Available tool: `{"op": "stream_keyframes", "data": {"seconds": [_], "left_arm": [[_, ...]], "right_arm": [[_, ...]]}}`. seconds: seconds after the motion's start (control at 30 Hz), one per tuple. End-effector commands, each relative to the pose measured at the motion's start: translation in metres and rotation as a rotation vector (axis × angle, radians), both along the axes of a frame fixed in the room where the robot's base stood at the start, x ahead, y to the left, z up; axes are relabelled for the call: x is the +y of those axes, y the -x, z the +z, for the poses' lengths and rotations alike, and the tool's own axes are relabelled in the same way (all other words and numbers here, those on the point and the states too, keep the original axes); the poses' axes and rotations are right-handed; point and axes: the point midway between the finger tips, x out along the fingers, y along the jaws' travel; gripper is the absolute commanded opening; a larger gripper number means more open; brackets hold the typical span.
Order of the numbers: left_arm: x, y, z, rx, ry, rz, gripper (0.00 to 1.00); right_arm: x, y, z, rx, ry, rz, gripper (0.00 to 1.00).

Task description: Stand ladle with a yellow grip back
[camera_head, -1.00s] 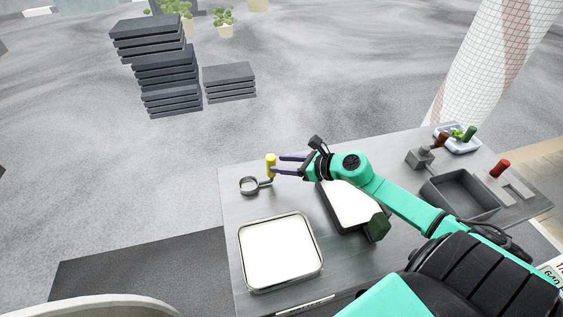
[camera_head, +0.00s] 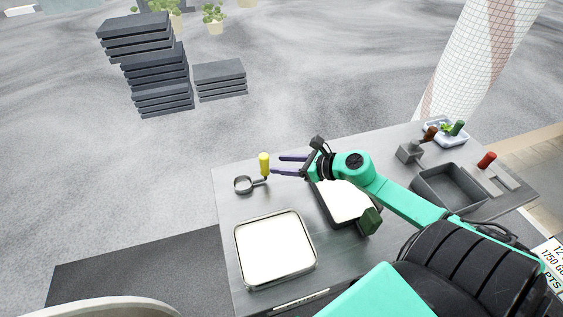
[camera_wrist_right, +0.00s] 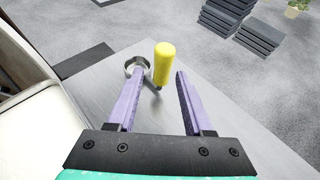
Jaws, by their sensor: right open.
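The ladle has an upright yellow grip (camera_head: 264,163) and a dark round bowl (camera_head: 243,185) at its lower left, near the table's far left corner. My right gripper (camera_head: 277,164) is open and empty, with its two purple fingers pointing left at the grip. In the head view the fingertips are just right of the grip, with a small gap. In the right wrist view the yellow grip (camera_wrist_right: 164,62) shows upright between and beyond the fingertips, and the bowl (camera_wrist_right: 137,66) is partly behind the left finger. My left gripper is not in view.
A white-topped square tray (camera_head: 274,248) is at the table's front left. Another white-topped tray (camera_head: 346,204) is partly under my right arm. A grey bin (camera_head: 450,188), a red-handled tool (camera_head: 487,160) and a small dish (camera_head: 446,131) are at right. Dark steamer stacks (camera_head: 160,75) stand beyond the table.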

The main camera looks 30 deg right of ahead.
Motion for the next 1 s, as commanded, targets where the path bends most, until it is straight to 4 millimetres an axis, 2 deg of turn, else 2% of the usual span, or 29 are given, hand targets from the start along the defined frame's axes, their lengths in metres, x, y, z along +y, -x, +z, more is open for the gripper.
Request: {"op": "stream_keyframes", "data": {"seconds": [1.0], "left_arm": [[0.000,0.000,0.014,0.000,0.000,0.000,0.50]], "right_arm": [[-0.007,0.022,0.010,0.000,0.000,0.000,0.51]]}}
